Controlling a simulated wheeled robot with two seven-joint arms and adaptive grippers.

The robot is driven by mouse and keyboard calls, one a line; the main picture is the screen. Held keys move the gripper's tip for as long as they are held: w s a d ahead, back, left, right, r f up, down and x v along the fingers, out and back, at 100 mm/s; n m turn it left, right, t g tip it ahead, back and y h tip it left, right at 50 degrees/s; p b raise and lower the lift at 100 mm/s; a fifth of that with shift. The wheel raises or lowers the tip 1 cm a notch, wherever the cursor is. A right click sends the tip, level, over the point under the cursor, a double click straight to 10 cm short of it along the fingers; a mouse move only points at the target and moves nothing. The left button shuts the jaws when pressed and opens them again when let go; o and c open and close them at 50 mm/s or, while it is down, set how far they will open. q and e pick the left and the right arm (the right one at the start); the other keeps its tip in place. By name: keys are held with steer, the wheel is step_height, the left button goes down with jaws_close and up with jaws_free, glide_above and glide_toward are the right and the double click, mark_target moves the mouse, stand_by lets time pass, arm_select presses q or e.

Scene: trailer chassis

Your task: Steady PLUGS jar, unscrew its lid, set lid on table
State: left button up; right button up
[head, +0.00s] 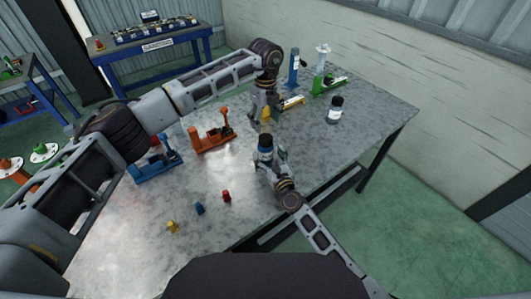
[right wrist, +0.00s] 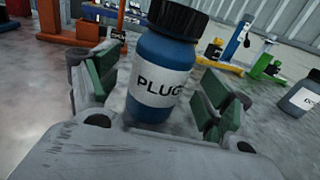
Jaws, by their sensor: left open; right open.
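The PLUGS jar (head: 265,146) is blue with a white label and a black lid (head: 265,139). It stands upright on the grey metal table (head: 330,172), and the lid is on it. In the right wrist view the jar (right wrist: 161,75) is between the green-padded fingers of my open right gripper (right wrist: 155,95), with a gap visible on the right side. My right gripper (head: 268,157) reaches it from the front. My left gripper (head: 263,118) is open and empty, pointing down behind and above the jar. Its fingertips are small and partly hard to make out.
A second dark-lidded jar (head: 334,112) stands at the right. Orange (head: 211,138), blue (head: 158,162) and green (head: 325,85) fixtures stand around. Small yellow (head: 172,227), blue (head: 199,209) and red (head: 226,196) pieces lie at the front.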

steer(key=shift+x, duration=1.75)
steer(key=shift+c, duration=0.3)
jaws_close()
arm_select(q)
steer(key=shift+m, duration=0.3)
